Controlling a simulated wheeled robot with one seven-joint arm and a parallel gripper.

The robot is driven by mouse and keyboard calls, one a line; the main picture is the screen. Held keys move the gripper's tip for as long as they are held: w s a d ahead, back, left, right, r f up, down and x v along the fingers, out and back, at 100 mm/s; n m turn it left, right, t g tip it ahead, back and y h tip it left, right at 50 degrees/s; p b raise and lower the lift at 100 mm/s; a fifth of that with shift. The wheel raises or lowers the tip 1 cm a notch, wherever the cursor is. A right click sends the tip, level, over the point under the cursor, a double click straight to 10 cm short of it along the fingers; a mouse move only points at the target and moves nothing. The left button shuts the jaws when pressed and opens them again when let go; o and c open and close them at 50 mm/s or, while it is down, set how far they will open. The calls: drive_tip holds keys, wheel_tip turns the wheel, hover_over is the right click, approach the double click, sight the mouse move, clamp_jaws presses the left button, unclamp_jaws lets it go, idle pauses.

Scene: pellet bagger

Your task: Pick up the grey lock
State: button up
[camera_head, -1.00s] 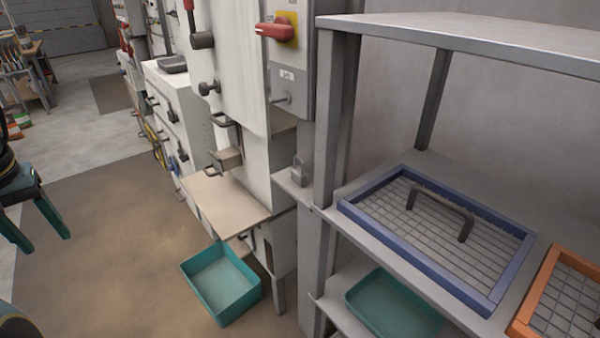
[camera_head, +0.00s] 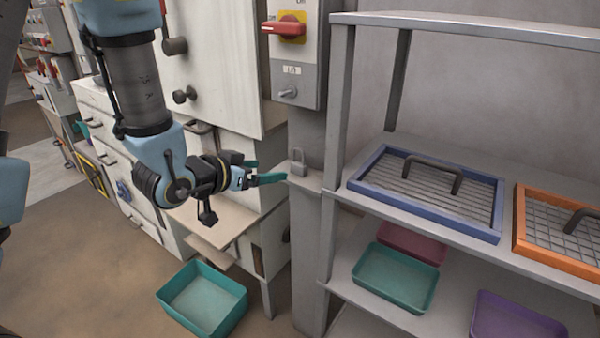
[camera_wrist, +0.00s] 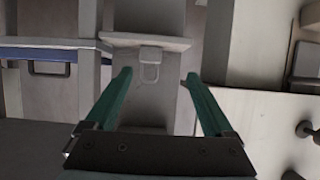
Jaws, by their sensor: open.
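The grey lock (camera_head: 298,168) stands upright on a small grey ledge (camera_head: 308,181) on the post between the machine and the shelf rack. My gripper (camera_head: 268,173), with green fingers, is open and empty, just left of the lock in the head view. In the wrist view, the scene appears upside down. There the lock (camera_wrist: 150,56) shows beyond the fingertips, roughly between the two fingers of my gripper (camera_wrist: 158,75), with its shackle pointing down in the picture. The fingers do not appear to touch it.
A control box with a red switch (camera_head: 284,28) is above the ledge. The rack at right holds a blue-framed mesh tray (camera_head: 500,222) and an orange-framed one (camera_head: 521,215). A teal bin (camera_head: 207,322) sits on the floor below the machine.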

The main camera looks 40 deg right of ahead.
sight(296, 166)
drive_tip(key=shift+m+g, duration=0.3)
drive_tip(key=d, duration=0.1)
drive_tip(key=d+f, duration=0.1)
drive_tip(key=d, duration=0.3)
drive_tip(key=shift+s+d+f+b, duration=0.15)
drive_tip(key=shift+s+f+b, duration=0.1)
drive_tip(key=shift+s+b, duration=0.1)
drive_tip(key=shift+w+p+x, duration=0.15)
drive_tip(key=shift+p+x, duration=0.55)
drive_tip(key=shift+x, duration=0.8)
drive_tip(key=shift+w+p+x, duration=0.15)
drive_tip(key=shift+p+x, duration=0.5)
drive_tip(key=shift+x, duration=0.85)
drive_tip(key=shift+r+h, duration=0.1)
drive_tip(key=shift+h, duration=0.2)
drive_tip(key=shift+c, duration=0.4)
clamp_jaws()
